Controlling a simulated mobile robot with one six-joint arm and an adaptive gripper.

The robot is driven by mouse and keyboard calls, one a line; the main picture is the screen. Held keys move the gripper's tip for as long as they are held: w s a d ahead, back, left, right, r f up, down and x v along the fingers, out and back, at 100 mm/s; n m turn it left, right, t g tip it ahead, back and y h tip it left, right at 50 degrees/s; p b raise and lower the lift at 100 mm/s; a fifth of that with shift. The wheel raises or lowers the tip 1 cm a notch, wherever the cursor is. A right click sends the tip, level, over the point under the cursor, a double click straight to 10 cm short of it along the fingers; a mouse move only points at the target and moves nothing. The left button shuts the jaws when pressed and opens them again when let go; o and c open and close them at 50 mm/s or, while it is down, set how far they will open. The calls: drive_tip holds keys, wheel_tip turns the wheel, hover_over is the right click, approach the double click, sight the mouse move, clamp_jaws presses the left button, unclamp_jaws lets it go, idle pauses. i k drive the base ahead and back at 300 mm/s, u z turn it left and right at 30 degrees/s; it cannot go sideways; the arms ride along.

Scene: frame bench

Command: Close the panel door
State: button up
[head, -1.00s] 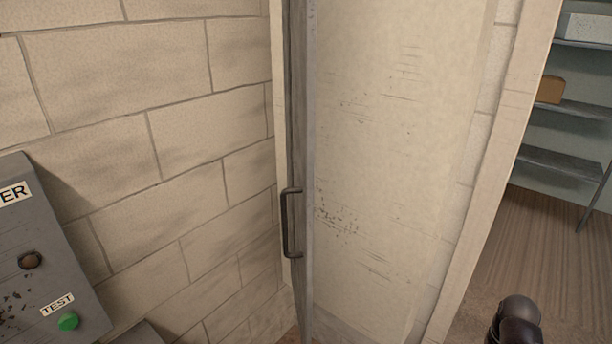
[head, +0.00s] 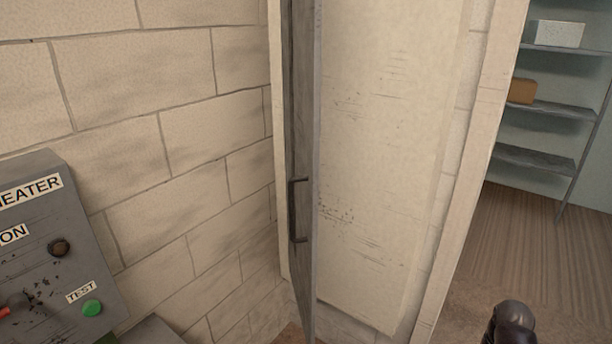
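The panel door (head: 305,100) is a tall, narrow grey leaf, seen nearly edge-on in the middle of the head view. It appears to stand out from the wall. A dark bar handle (head: 293,210) is on its left side, in the lower half. A pale, scuffed panel surface (head: 385,150) lies just right of the door. My gripper is not in view. Only a dark rounded part, apparently of my arm, shows at the bottom right, well apart from the door and handle.
A grey control box (head: 50,250) with a heater label, knob and green test button juts in at the lower left. The block wall (head: 165,120) fills the left. Past an upright edge at right, a shelf unit (head: 550,110) stands beyond open brown floor (head: 500,250).

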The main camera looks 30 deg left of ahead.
sight(301, 20)
drive_tip(key=z, duration=0.05)
drive_tip(key=k, duration=0.25)
drive_tip(key=u, duration=1.4)
drive_tip(key=i, duration=0.6)
drive_tip(key=z, duration=0.25)
drive_tip(key=k, duration=0.55)
drive_tip(key=u, duration=0.4)
